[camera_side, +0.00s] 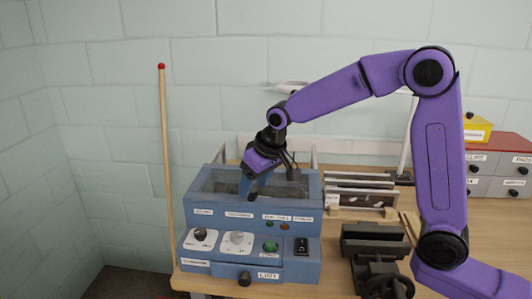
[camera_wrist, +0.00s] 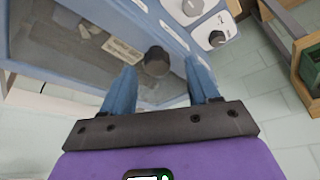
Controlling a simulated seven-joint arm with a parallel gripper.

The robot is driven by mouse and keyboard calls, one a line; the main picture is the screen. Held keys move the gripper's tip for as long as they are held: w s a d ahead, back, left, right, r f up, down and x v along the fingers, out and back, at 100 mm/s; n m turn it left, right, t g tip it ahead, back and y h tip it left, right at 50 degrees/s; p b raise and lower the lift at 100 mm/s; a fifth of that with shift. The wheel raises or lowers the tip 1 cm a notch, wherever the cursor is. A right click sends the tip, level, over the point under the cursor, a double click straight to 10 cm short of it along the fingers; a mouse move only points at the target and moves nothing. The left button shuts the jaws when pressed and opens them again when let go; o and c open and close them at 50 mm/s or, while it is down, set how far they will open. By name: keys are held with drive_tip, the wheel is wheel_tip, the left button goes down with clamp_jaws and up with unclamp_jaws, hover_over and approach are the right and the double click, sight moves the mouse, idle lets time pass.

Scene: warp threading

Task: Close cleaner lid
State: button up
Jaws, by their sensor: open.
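The cleaner (camera_side: 255,225) is a blue box with a windowed top and a front control panel, standing at the left end of the wooden table. Its lid (camera_wrist: 75,50) looks like a see-through grey panel in a blue frame, with a round dark knob (camera_wrist: 157,62). I cannot tell whether the lid lies fully shut. My gripper (camera_side: 246,186) points down over the top of the cleaner. In the wrist view its two blue fingers are apart, one on each side of the knob. I cannot tell whether they touch it.
The front panel carries dials, a green button (camera_side: 270,246) and a black switch (camera_side: 301,246). A tall wooden stick with a red tip (camera_side: 164,150) stands left of the cleaner. A metal rail fixture (camera_side: 360,195) and a dark vise (camera_side: 375,245) stand to the right.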

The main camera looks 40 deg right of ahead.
drive_tip(key=v, duration=1.5)
drive_tip(key=shift+s+r, duration=0.2)
drive_tip(key=shift+r, duration=0.15)
drive_tip(key=s+d+f+n+g, duration=0.1)
drive_tip(key=s+d+f+n, duration=0.1)
drive_tip(key=s+f, duration=0.4)
drive_tip(key=s+d+f+n+g, duration=0.1)
drive_tip(key=s+d+f+n, duration=0.2)
drive_tip(key=s, duration=1.1)
drive_tip(key=s+d+f+n+g, duration=0.2)
drive_tip(key=s+f+n, duration=0.3)
drive_tip(key=s+f, duration=0.3)
drive_tip(key=shift+s+d+f, duration=0.15)
drive_tip(key=shift+s+d, duration=0.05)
drive_tip(key=shift+s, duration=0.25)
drive_tip(key=shift+s+d+f, duration=0.15)
drive_tip(key=shift+s+d, duration=0.1)
drive_tip(key=shift+s, duration=0.2)
